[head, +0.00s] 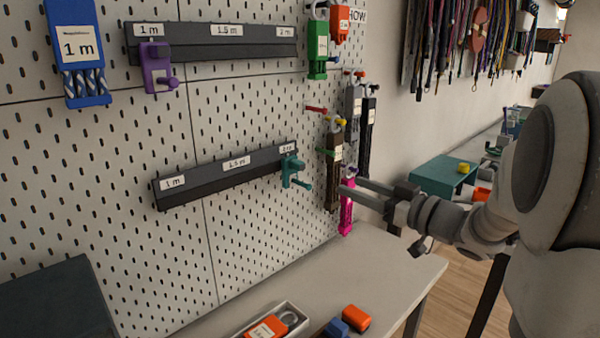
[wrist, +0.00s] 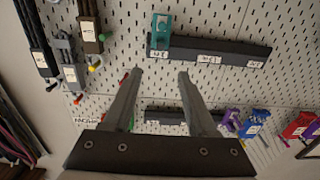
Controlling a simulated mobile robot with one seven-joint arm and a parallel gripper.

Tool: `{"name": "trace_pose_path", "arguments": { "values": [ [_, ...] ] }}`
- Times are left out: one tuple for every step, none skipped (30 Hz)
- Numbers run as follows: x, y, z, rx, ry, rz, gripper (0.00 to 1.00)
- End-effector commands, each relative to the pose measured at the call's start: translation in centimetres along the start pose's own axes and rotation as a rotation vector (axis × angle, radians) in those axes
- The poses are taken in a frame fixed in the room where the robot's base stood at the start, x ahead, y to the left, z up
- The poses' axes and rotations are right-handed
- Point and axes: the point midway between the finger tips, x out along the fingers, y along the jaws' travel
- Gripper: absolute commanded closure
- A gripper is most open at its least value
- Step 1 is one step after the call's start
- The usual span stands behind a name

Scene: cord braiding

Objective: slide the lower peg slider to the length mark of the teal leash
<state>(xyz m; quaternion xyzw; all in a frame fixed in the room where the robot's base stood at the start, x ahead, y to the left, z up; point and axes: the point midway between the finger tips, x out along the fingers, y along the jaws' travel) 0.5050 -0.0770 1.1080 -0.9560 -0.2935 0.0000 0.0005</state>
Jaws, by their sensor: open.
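The lower rail (head: 225,177) is a black bar on the pegboard, labelled 1 m, 1.5 m and, at its right end, a small mark that looks like 2 m. The teal lower peg slider (head: 291,170) sits at that right end, its peg sticking out. In the wrist view the slider (wrist: 160,36) is on the rail (wrist: 225,50), beyond my fingertips. My gripper (head: 351,185) is open and empty, right of the slider and apart from it. I cannot make out a teal leash for certain.
The upper rail (head: 215,47) carries a purple slider (head: 157,68) near 1 m. Several leashes hang right of the rails, including brown (head: 333,170) and pink (head: 346,205) ones near my gripper. A blue 1 m leash (head: 78,45) hangs upper left. Below is a grey table (head: 385,265).

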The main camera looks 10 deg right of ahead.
Motion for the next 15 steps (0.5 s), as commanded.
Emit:
{"name": "trace_pose_path", "arguments": {
  "values": [
    [1.0, -0.1, 0.1, 0.000, 0.000, -0.005, 0.43],
    [1.6, -0.2, 0.1, 0.000, 0.000, -0.005, 0.43],
    [2.5, -0.1, 0.1, -0.001, 0.001, -0.004, 0.43],
    [3.1, -0.1, 0.2, -0.001, 0.000, -0.005, 0.43],
    [3.8, -0.2, 0.2, 0.000, 0.000, -0.004, 0.43],
    [4.7, -0.1, 0.2, 0.000, 0.000, -0.004, 0.43],
    [5.4, -0.1, 0.2, 0.000, 0.000, -0.004, 0.43],
    [6.0, -0.1, 0.2, -0.001, 0.000, -0.004, 0.43],
    [6.9, -0.1, 0.2, 0.000, 0.001, -0.003, 0.43],
    [7.6, -0.1, 0.2, 0.000, 0.000, -0.003, 0.43],
    [8.3, -0.1, 0.2, -0.001, 0.000, -0.003, 0.43],
    [9.1, -0.1, 0.2, -0.001, 0.001, -0.003, 0.43],
    [9.8, -0.1, 0.2, -0.001, 0.001, -0.002, 0.43],
    [10.4, -0.1, 0.2, 0.000, 0.000, -0.002, 0.43],
    [11.2, -0.1, 0.2, -0.001, 0.000, -0.003, 0.43]
  ]
}}
